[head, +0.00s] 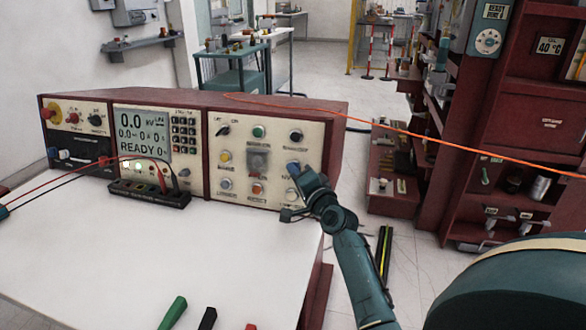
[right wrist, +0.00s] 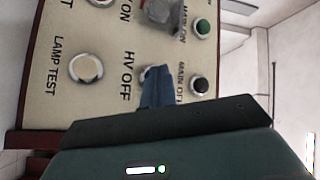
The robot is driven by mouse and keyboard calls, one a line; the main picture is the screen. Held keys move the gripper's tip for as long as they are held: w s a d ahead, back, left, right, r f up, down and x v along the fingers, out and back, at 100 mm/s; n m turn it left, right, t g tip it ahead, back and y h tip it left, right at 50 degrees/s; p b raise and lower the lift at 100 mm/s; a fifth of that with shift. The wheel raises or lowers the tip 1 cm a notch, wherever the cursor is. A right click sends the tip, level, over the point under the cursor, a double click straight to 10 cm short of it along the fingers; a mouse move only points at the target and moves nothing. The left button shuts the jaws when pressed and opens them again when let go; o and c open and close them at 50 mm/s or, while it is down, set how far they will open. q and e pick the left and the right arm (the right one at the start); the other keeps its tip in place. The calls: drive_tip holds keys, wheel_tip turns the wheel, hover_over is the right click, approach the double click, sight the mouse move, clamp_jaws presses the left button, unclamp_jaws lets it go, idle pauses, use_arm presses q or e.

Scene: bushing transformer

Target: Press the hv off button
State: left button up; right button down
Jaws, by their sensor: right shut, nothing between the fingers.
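In the right wrist view the fingertips (right wrist: 156,76) lie over the button. I cannot tell whether they touch or press it. My left gripper is not in view.
The black MAIN OFF button (right wrist: 199,85) and white LAMP TEST button (right wrist: 86,68) flank the fingertips. The green MAIN ON button (right wrist: 202,28) is farther off. A black terminal box (head: 150,194) with leads stands left on the white tabletop (head: 120,250). An orange cable (head: 400,140) crosses behind.

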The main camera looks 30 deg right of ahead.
drive_tip(key=shift+s+r, duration=0.1)
drive_tip(key=shift+s+a+r+p, duration=0.1)
drive_tip(key=shift+s+a+p, duration=0.45)
drive_tip(key=shift+p, duration=0.2)
drive_tip(key=shift+a, duration=0.15)
drive_tip(key=s+a+p, duration=0.1)
drive_tip(key=s+a+r+p, duration=0.1)
drive_tip(key=s+a+p, duration=0.1)
drive_tip(key=shift+a+r, duration=0.1)
drive_tip(key=shift+a, duration=0.2)
idle(1.1)
